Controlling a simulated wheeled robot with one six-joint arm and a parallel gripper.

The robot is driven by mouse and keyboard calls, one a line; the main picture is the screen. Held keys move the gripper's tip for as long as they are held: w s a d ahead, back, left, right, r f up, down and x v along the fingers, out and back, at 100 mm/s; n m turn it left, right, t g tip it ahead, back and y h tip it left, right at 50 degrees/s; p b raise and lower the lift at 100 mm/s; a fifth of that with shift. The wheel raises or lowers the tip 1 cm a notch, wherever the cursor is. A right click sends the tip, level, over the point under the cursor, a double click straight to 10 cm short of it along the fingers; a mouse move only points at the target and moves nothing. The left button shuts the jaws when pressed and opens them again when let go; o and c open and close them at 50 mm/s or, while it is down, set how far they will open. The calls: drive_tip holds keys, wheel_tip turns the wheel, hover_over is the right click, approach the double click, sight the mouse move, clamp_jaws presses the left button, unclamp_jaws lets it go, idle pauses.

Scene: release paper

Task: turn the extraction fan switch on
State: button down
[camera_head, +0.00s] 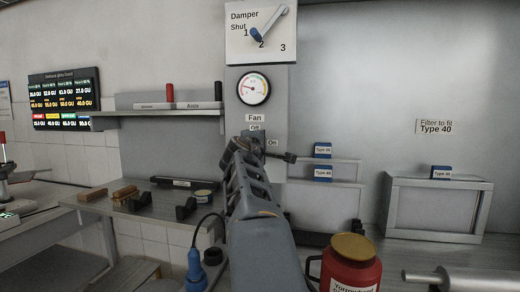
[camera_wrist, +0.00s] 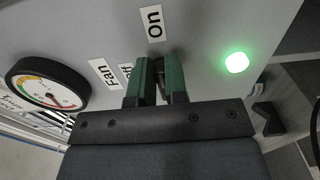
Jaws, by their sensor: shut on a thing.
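The fan switch (camera_wrist: 160,84) is on the grey panel and shows as a dark piece between my fingers in the wrist view. My gripper (camera_wrist: 161,80) is shut on it, one green finger on each side. The fingers line up toward the "On" label (camera_wrist: 154,22). The "Off" label (camera_wrist: 126,73) and "Fan" label (camera_wrist: 103,76) are to the left. A round green light (camera_wrist: 237,62) glows on the panel. In the head view the "Fan" label (camera_head: 255,118) is above my arm, and my wrist hides the switch.
A pressure gauge (camera_head: 253,89) and a damper dial (camera_head: 261,33) are above the switch. A shelf (camera_head: 155,113) is to the left. A red canister (camera_head: 351,265) stands at the front right. Small blue "Type" boxes (camera_head: 323,150) sit on ledges to the right.

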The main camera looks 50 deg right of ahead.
idle(0.5)
drive_tip(key=c, duration=1.1)
unclamp_jaws()
drive_tip(key=shift+c, duration=0.2)
drive_tip(key=shift+a, duration=0.1)
drive_tip(key=b+v, duration=0.2)
drive_tip(key=v, duration=1.1)
drive_tip(key=shift+s+a, duration=0.2)
drive_tip(key=shift+a, duration=0.1)
